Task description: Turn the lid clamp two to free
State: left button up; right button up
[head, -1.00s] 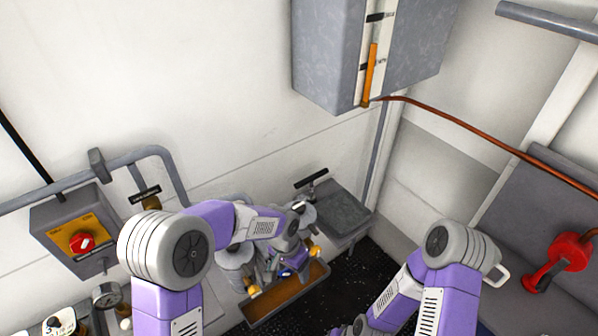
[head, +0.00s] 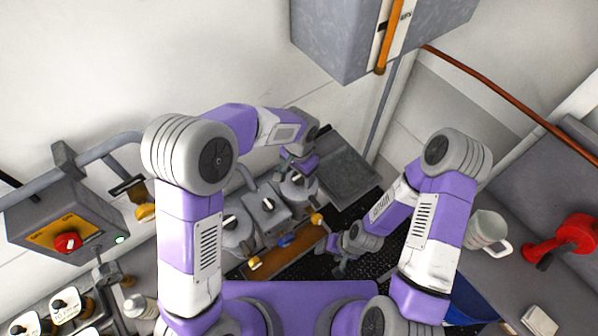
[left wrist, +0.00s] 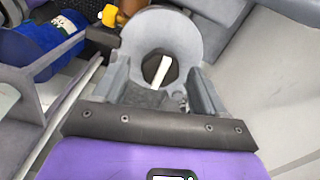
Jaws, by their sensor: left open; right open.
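A round grey lid (left wrist: 160,45) with a pale bar-shaped clamp handle (left wrist: 157,70) across its dark centre lies in front of my left gripper in the left wrist view. My left gripper (left wrist: 160,78) is open, with one finger on each side of the handle; I cannot tell whether they touch. In the head view my left gripper (head: 298,168) is over the rightmost round lid (head: 300,190) and partly hides it. No number marking this clamp is readable. My right gripper (head: 340,266) is open and low over the dark deck, away from the lids.
Another round lid (head: 233,224) and a square grey housing (head: 265,210) stand to the left. A grey box with a red knob (head: 67,242) is at left. A mug (head: 487,230) and red-handled part (head: 570,240) are at right.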

pick_arm(q)
jog(key=shift+f, duration=0.3)
jog(key=c, duration=1.1)
jog(key=shift+o, duration=0.2)
